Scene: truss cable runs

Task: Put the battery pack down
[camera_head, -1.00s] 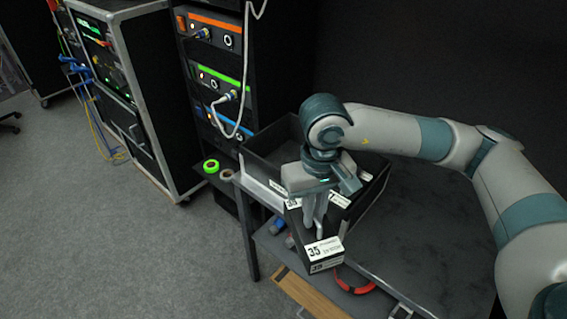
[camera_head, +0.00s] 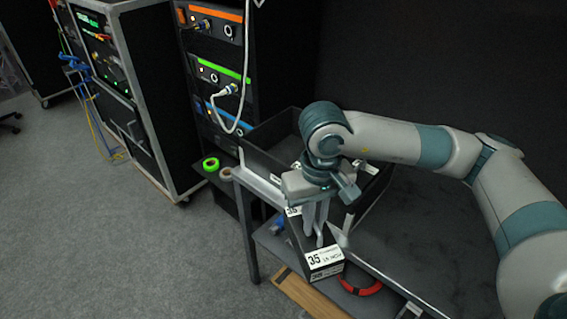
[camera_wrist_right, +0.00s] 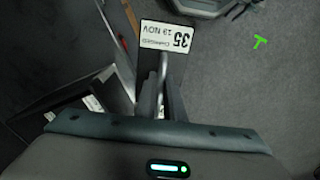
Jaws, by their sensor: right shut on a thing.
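The battery pack (camera_head: 327,272) is a dark box with a white label reading 35. In the head view my right gripper (camera_head: 315,238) points down and is shut on it, at the front edge of the black tray (camera_head: 262,160). In the right wrist view the pack's label (camera_wrist_right: 166,37) shows beyond the fingers of my right gripper (camera_wrist_right: 162,85). I cannot tell whether the pack touches anything beneath it. Part of the pack is hidden behind the fingers. My left gripper is not in view.
The tray stands on a dark table (camera_head: 420,235) with bare room at its right. A lower shelf holds a red ring (camera_head: 359,285). Green tape (camera_head: 210,164) lies left of the tray. A rack with cables (camera_head: 215,70) stands behind, and an equipment case (camera_head: 150,90) at left.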

